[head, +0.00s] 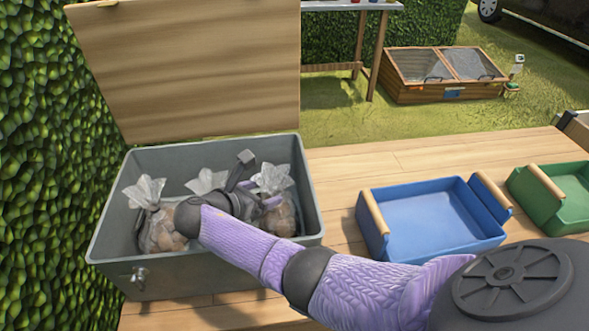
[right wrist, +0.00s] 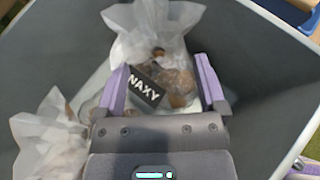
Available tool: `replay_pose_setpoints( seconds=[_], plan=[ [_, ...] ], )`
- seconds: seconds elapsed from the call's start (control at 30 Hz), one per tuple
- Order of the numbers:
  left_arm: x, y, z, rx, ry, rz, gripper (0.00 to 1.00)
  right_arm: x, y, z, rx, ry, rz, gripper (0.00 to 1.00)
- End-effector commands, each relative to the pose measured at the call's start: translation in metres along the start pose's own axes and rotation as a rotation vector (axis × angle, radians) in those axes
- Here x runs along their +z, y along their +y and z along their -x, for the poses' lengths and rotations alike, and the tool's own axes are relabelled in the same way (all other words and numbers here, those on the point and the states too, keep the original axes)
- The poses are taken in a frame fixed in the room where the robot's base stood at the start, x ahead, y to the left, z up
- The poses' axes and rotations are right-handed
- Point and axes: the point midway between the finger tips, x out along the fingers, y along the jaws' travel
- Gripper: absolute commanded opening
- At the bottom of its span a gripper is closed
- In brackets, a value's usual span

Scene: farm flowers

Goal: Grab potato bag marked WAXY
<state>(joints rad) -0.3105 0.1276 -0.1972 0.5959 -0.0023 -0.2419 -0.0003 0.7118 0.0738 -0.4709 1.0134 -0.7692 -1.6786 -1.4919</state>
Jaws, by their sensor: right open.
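Three clear bags of potatoes stand in the grey box (head: 310,205): a left bag (head: 163,232), a middle bag (head: 205,182) partly hidden by my arm, and a right bag (head: 280,180). My right gripper (head: 257,194) is down in the box at the right bag. In the right wrist view, a bag with a dark label reading WAXY (right wrist: 146,86), its first letter partly unclear, lies between the open purple fingers of the right gripper (right wrist: 163,75). Another bag (right wrist: 45,135) shows at lower left. My left gripper is not in view.
The box's wooden lid (head: 190,70) stands open behind it. A blue tray (head: 425,222) and a green tray (head: 560,195) with wooden handles are to the right on the wooden table (head: 400,155).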

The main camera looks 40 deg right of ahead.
Motion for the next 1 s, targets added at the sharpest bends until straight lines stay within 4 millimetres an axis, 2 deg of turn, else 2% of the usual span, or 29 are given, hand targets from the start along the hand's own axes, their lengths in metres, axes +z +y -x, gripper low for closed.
replay_pose_setpoints(
  seconds=[0.03, 0.1, 0.17, 0.5, 0.73, 0.77, 1.0],
  plan=[
    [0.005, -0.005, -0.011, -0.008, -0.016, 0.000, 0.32, -0.017, 0.002, 0.000, 0.008, 0.015, 0.007, 0.90],
    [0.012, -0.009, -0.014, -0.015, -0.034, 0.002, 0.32, -0.021, 0.004, -0.001, 0.013, 0.024, 0.008, 0.90],
    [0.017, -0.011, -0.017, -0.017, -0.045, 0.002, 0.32, -0.021, 0.004, -0.008, 0.013, 0.024, 0.007, 0.90],
    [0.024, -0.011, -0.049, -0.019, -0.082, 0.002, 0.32, -0.012, 0.006, -0.069, 0.012, 0.024, 0.007, 0.90],
    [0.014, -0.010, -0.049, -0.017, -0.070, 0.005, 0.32, -0.007, 0.006, -0.071, 0.015, 0.024, 0.006, 0.90],
    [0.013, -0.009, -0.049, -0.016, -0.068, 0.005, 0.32, -0.007, 0.006, -0.071, 0.015, 0.024, 0.006, 0.88],
    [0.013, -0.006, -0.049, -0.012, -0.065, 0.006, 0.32, -0.007, 0.006, -0.071, 0.014, 0.024, 0.006, 0.37]
  ],
)
